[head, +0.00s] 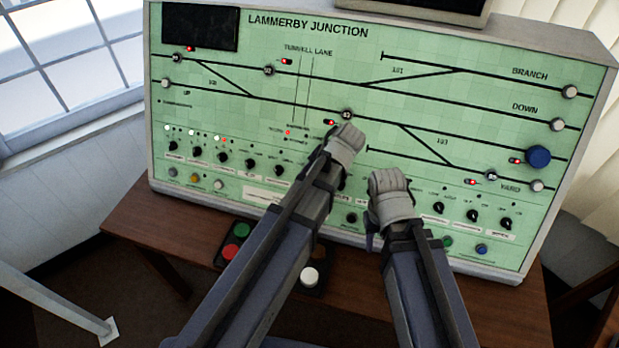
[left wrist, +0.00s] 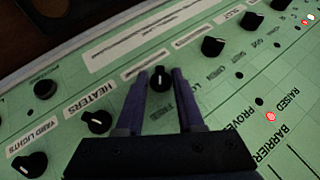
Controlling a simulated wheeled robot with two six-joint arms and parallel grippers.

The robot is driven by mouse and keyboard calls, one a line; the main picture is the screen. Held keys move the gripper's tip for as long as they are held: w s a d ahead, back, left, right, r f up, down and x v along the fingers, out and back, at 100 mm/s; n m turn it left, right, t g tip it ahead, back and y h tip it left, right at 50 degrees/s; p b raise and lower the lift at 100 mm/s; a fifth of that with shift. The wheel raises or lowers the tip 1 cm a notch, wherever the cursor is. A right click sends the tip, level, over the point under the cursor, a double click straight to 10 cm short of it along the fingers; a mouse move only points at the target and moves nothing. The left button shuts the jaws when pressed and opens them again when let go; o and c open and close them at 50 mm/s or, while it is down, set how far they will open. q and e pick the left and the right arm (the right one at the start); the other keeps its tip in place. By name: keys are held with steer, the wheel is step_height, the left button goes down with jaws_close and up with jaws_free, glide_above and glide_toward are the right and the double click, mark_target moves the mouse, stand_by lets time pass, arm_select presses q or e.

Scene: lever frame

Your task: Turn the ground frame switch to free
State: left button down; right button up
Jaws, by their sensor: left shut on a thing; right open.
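In the left wrist view my left gripper (left wrist: 162,76) has its two fingers closed on either side of a small black rotary knob (left wrist: 160,79) with a white pointer line. The lettering by this knob is too blurred to read, so I cannot confirm it as the ground frame switch. In the head view my left gripper (head: 344,147) reaches over the middle of the green panel, and its arm hides the knob. My right gripper (head: 391,200) is open and empty, right of the left one, in front of the panel's lower middle.
The green Lammerby Junction panel (head: 330,55) stands on a brown wooden desk (head: 155,235). Near the held knob are the heaters knob (left wrist: 97,121) and the yard lights knob (left wrist: 29,165). A button box (head: 237,230) with red and green buttons sits on the desk before the panel.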

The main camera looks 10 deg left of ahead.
arm_select(q)
steer(key=shift+y, duration=0.3)
stand_by(0.4)
steer(key=c, duration=0.9)
jaws_free()
steer(key=shift+d, duration=0.1)
steer(key=shift+r, duration=0.15)
steer(key=p+v, duration=0.6)
steer(key=v, duration=0.1)
steer(key=shift+s+d+r, duration=0.1)
steer(key=shift+d+r, duration=0.1)
steer(key=shift+r, duration=0.05)
